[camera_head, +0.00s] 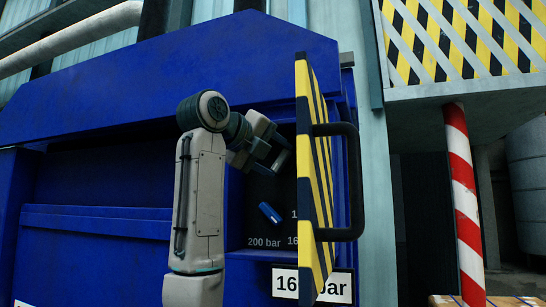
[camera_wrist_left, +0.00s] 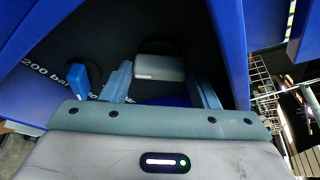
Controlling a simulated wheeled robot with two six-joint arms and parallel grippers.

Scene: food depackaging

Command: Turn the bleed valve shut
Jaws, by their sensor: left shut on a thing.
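My left gripper (camera_head: 270,160) reaches into a dark recess in the blue machine. In the left wrist view the left gripper (camera_wrist_left: 160,82) is shut on a grey block-like valve handle (camera_wrist_left: 160,67), with one finger on each side of it. The handle is not clearly visible in the head view. A blue lever (camera_head: 270,213) sits lower on the dark panel, tilted, apart from the gripper; it also shows in the left wrist view (camera_wrist_left: 85,79), left of the fingers. No label tells which handle is the bleed valve. My right gripper is not in view.
A yellow-and-black striped door (camera_head: 312,170) with a dark handle (camera_head: 354,185) stands open just right of the gripper. White "200 bar" lettering (camera_head: 264,243) and a white "16… bar" plate (camera_head: 340,286) show below. A red-and-white post (camera_head: 461,190) stands farther right.

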